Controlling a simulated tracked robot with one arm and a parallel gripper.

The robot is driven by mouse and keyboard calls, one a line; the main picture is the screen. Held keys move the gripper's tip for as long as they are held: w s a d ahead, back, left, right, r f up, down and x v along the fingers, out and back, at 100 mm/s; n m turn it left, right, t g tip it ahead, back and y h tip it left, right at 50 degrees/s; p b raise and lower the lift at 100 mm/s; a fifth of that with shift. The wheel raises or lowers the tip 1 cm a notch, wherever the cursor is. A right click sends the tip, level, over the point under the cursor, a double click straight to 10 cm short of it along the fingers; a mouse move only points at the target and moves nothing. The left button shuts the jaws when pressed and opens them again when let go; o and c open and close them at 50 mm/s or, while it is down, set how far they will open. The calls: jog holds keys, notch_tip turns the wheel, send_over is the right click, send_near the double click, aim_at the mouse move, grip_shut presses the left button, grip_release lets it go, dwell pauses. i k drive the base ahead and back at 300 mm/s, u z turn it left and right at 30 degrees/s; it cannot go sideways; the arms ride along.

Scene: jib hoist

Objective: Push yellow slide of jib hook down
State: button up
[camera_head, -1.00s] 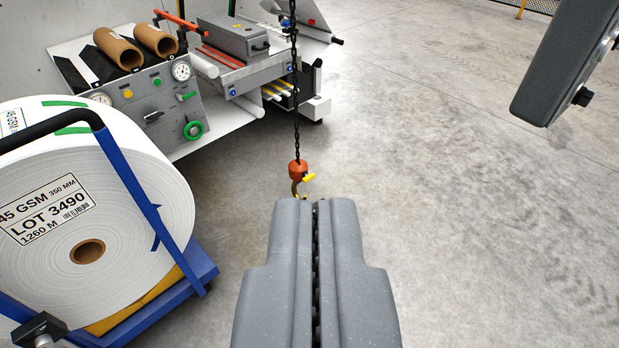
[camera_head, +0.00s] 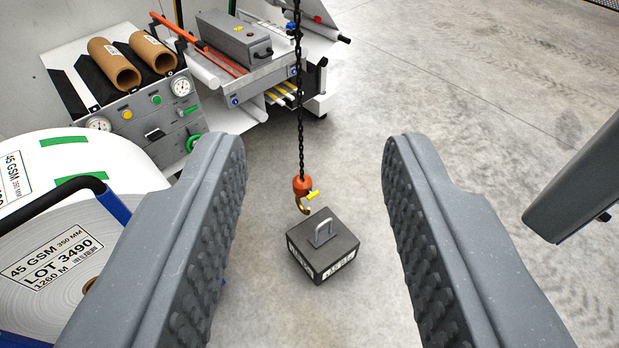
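The jib hook (camera_head: 303,205) hangs on a dark chain (camera_head: 299,100), below an orange block (camera_head: 301,185). Its small yellow slide (camera_head: 313,195) sticks out to the right, just under the orange block. My gripper (camera_head: 315,160) is open wide and empty. Its two ridged grey fingers stand left and right of the hook in the picture, with clear space on both sides. The hook appears farther off than the fingers, though the exact depth is hard to tell. The hook and the slide are fully in view.
A black weight with a metal handle (camera_head: 322,244) appears below the hook. A big white paper roll (camera_head: 50,225) on a blue cart stands at left. A machine with gauges and brown cores (camera_head: 115,65) stands behind. A grey part juts in at right. Floor at upper right is clear.

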aim_at(311, 195)
jog(key=u, duration=0.3)
jog(key=i, duration=1.85)
jog(key=u, duration=0.4)
